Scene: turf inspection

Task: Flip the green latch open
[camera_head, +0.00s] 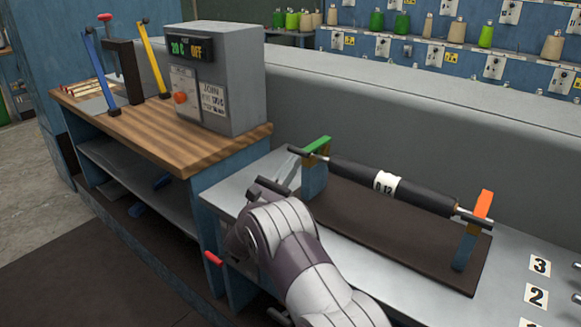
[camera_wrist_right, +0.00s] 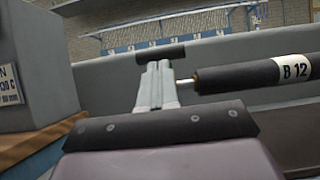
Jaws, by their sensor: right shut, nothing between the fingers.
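The green latch (camera_head: 318,145) sits on top of a blue post (camera_head: 315,181) at the left end of a dark roller (camera_head: 410,188) labelled "B 12". It lies across the post top, tilted up slightly to the right. My right gripper (camera_head: 297,152) is shut and empty, its dark fingertips close to the left end of the latch. I cannot tell whether they touch it. In the right wrist view the closed fingers (camera_wrist_right: 160,60) point away beside the roller's metal end (camera_wrist_right: 184,83), and the green latch is not visible there. My left gripper is not in view.
An orange latch (camera_head: 484,203) stands up at the roller's right end. A brown base plate (camera_head: 380,240) lies under the roller on the grey bench. A control box (camera_head: 238,82) stands on the wooden table (camera_head: 195,152) to the left. A grey wall (camera_head: 450,125) runs behind.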

